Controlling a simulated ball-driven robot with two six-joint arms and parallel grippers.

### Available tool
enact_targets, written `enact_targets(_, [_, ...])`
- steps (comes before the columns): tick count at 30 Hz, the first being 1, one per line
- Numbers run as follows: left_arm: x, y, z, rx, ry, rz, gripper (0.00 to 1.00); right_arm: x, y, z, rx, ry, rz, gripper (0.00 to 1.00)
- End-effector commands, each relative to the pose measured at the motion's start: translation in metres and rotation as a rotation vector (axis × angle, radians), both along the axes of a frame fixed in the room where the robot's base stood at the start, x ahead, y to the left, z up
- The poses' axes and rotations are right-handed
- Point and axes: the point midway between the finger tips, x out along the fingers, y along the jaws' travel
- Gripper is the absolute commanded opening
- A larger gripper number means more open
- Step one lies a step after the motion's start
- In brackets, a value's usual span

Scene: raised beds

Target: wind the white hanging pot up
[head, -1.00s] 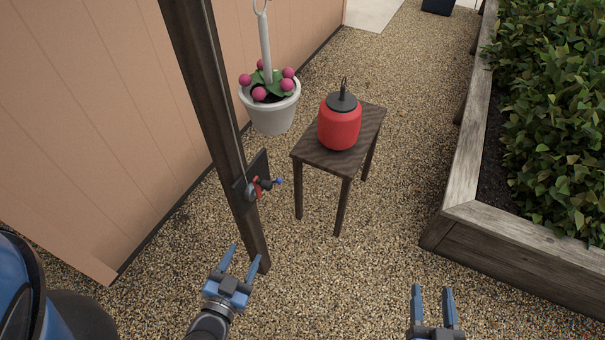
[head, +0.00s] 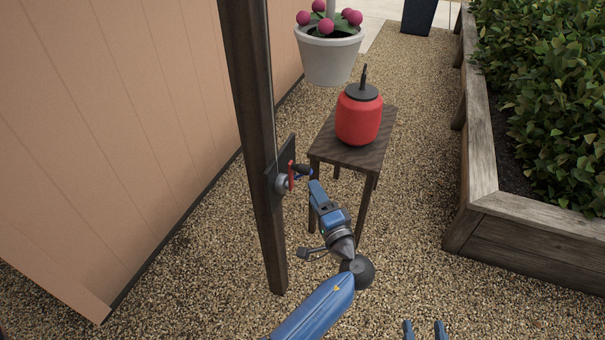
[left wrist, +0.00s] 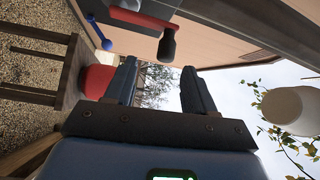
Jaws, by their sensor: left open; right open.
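The white hanging pot (head: 329,56) with pink flowers hangs at the top of the head view; a white pot (left wrist: 292,108) shows at the right of the left wrist view. A winch (head: 284,183) on the dark post has a red crank arm (left wrist: 140,17) with a dark handle (left wrist: 167,45), and a blue-tipped lever (left wrist: 98,32). My left gripper (head: 316,188) is open and empty, just right of the winch. In the left wrist view the dark handle is beyond its fingertips, apart from them. My right gripper (head: 425,328) is open at the bottom edge.
A red canister (head: 359,116) stands on a small dark wooden table (head: 347,154) close behind my left gripper. The post (head: 259,150) stands in front of the tan wall (head: 110,130). A raised bed (head: 520,250) is on the right. Gravel between is clear.

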Motion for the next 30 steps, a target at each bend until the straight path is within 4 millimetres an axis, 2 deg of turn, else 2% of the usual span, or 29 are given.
enact_targets(5, [0.007,-0.003,0.009,0.012,-0.025,0.023,0.55,0.0,0.0,-0.004,0.0,0.0,0.0,0.55])
enact_targets(21, [0.076,0.033,0.017,0.012,-0.022,0.022,0.55,0.0,0.0,-0.001,0.0,0.0,0.0,0.55])
enact_targets(30, [0.094,0.042,0.019,0.011,-0.023,0.02,0.55,0.0,0.0,-0.001,0.0,0.0,0.0,0.55])
